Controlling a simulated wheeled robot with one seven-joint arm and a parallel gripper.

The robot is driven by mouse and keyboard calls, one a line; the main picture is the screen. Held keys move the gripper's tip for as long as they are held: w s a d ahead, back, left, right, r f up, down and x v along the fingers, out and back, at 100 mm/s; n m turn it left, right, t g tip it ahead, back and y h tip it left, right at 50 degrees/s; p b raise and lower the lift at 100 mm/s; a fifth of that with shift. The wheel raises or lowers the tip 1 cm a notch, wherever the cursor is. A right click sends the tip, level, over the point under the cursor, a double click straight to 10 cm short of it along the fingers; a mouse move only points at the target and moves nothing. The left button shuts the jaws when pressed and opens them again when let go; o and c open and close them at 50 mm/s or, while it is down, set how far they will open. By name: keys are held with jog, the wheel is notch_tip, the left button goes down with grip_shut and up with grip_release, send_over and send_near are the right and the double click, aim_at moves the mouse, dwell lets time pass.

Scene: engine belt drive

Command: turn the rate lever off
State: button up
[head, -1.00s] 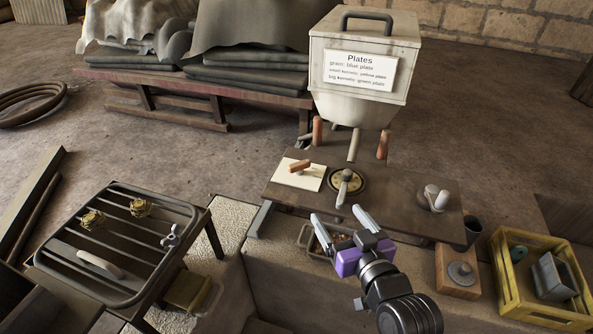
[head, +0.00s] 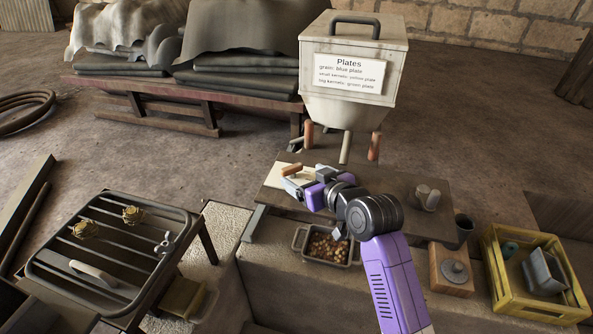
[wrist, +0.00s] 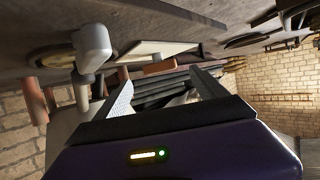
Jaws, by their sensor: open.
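A short orange-brown lever (head: 291,170) lies over a pale plate (head: 274,178) at the left end of the dark bench top. No lever has a readable rate label, so I cannot tell for sure that this is the rate lever. My gripper (head: 288,184) is open, just in front of it and partly covering the plate. In the wrist view the orange lever (wrist: 160,67) appears beyond and between the two fingers (wrist: 163,88), apparently not held. A grey-knobbed lever (wrist: 92,48) stands left of the fingers there; my arm hides it in the head view.
A hopper (head: 350,75) with a "Plates" sign stands behind the bench (head: 400,190). A pan of kernels (head: 326,246) sits below the front edge. A grey knob (head: 427,198), dark cup (head: 463,227) and yellow crate (head: 490,262) are right. A slatted rack (head: 55,250) is left.

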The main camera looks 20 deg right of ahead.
aim_at(294, 170)
jog(key=shift+x, duration=2.55)
jog(key=shift+c, duration=0.2)
jog(key=c, duration=1.3)
